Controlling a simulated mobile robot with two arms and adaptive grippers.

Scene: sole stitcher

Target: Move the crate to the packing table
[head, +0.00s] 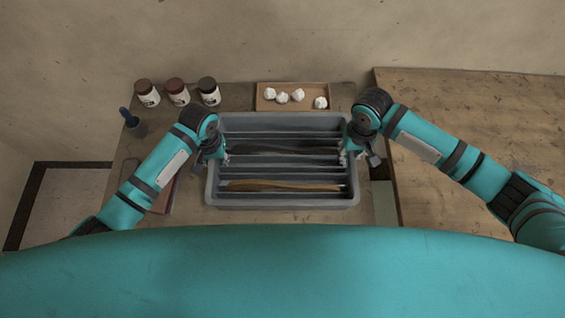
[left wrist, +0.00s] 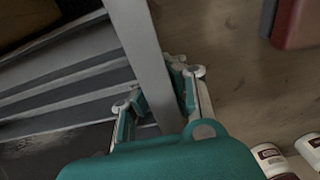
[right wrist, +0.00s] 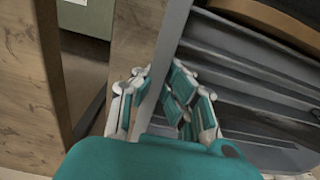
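The grey crate (head: 283,201) sits level on the wooden table, with dark and tan long pieces between its dividers. My left gripper (head: 219,153) is at its left end wall, and my right gripper (head: 357,152) is at its right end wall. In the left wrist view, the crate wall (left wrist: 139,40) runs between the fingers (left wrist: 160,90), which are close against both sides. In the right wrist view, the wall (right wrist: 169,40) likewise fills the space between the fingers (right wrist: 158,80). The fingertips are partly hidden. A larger wooden table (head: 470,130) stands to the right; I cannot tell if it is the packing table.
Several jars (head: 178,92) stand behind the crate at left. A wooden tray (head: 292,90) with white balls lies just behind it. The right table's near surface is clear.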

